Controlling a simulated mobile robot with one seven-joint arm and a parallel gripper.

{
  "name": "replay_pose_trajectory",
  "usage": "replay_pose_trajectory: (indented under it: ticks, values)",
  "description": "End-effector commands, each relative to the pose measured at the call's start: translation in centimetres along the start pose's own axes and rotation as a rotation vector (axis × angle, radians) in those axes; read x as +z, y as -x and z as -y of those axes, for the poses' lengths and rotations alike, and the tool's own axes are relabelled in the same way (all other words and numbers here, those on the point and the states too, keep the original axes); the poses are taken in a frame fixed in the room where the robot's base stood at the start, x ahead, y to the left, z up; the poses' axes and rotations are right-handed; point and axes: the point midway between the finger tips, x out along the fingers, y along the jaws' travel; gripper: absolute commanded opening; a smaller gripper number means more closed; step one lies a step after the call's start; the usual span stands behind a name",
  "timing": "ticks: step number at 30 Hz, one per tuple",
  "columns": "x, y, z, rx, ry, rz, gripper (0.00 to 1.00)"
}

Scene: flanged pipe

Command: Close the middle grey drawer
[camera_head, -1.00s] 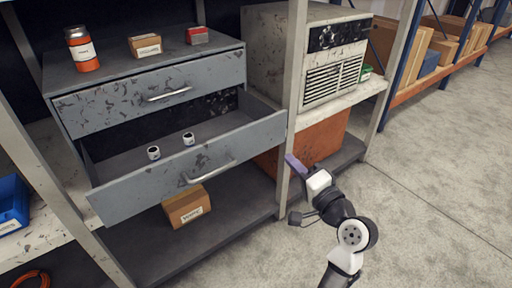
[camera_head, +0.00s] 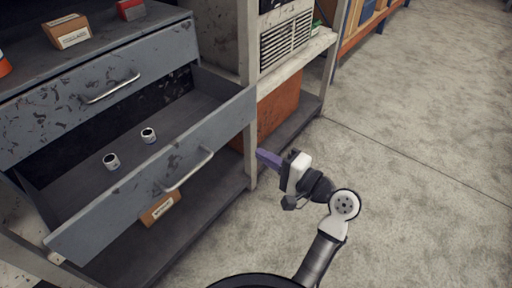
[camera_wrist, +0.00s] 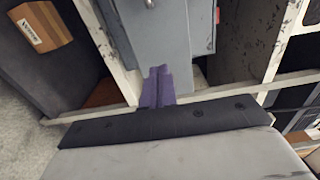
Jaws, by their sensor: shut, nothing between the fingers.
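The middle grey drawer (camera_head: 120,203) is pulled out of the scratched grey cabinet in the head view. In the wrist view the purple fingers (camera_wrist: 158,85) point towards the right end of the drawer front (camera_wrist: 158,35). I cannot tell whether they touch it.
The closed upper drawer (camera_head: 90,98) is above. A cardboard box (camera_head: 160,207) sits on the lower shelf beneath the open drawer. A rack post (camera_head: 250,150) stands beside the drawer's right end. The concrete floor (camera_head: 420,130) at right is clear.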

Motion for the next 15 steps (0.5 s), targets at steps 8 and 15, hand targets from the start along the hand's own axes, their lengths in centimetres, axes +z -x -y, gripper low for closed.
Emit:
replay_pose_trajectory:
  ticks: [8, 15]
  values:
    - [0.2, -6.1, 0.3, 0.0, -0.001, 0.007, 0.0]
    - [0.1, -10.2, 0.3, 0.0, -0.001, 0.004, 0.0]
